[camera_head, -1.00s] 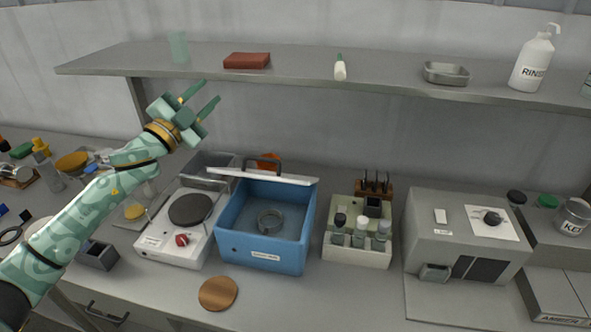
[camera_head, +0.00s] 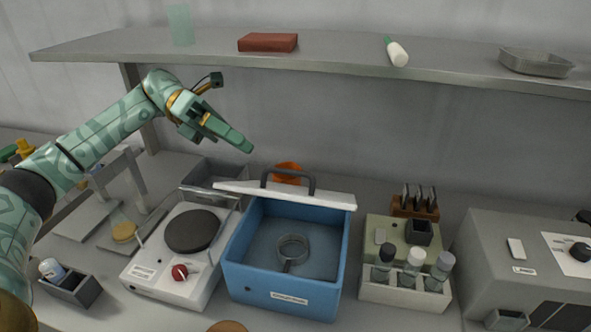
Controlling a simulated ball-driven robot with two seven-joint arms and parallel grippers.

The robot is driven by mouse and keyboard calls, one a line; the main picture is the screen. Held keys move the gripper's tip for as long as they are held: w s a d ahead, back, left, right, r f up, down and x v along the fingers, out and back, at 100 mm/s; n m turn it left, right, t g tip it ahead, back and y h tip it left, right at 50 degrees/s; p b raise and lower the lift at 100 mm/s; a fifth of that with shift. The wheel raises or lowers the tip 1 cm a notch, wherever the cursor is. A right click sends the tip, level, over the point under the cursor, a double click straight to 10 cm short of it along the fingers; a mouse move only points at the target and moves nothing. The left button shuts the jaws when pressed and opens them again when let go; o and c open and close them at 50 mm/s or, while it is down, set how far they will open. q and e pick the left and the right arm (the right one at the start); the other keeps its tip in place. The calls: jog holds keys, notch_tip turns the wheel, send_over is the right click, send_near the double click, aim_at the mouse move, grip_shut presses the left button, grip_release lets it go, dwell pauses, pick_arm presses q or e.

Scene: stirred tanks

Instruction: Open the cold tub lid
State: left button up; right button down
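The blue cold tub (camera_head: 272,292) stands on the bench in the middle of the head view. Its white lid (camera_head: 330,200) is raised at the back edge and seen nearly edge-on, with a dark handle (camera_head: 312,180) behind it. The tub's mouth is uncovered, and a grey ring-shaped piece (camera_head: 290,248) lies inside. My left gripper (camera_head: 246,147) hangs above and behind the lid, to the left of the handle, apart from both. Its fingers point down and right and overlap in this view, so their opening is unclear. I see nothing held. My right gripper is out of view.
A white hotplate (camera_head: 150,272) with a red knob stands close left of the tub. A vial rack (camera_head: 400,294) and a grey machine (camera_head: 495,255) stand to the right. A shelf (camera_head: 330,66) runs above the back of the bench. An orange object (camera_head: 288,168) sits behind the lid.

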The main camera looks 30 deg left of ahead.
aim_at(291, 173)
pick_arm(q)
jog(key=p+x, duration=0.1)
jog(key=x, duration=1)
jog(key=shift+d+f, duration=0.15)
jog(key=shift+d, duration=0.2)
grip_shut()
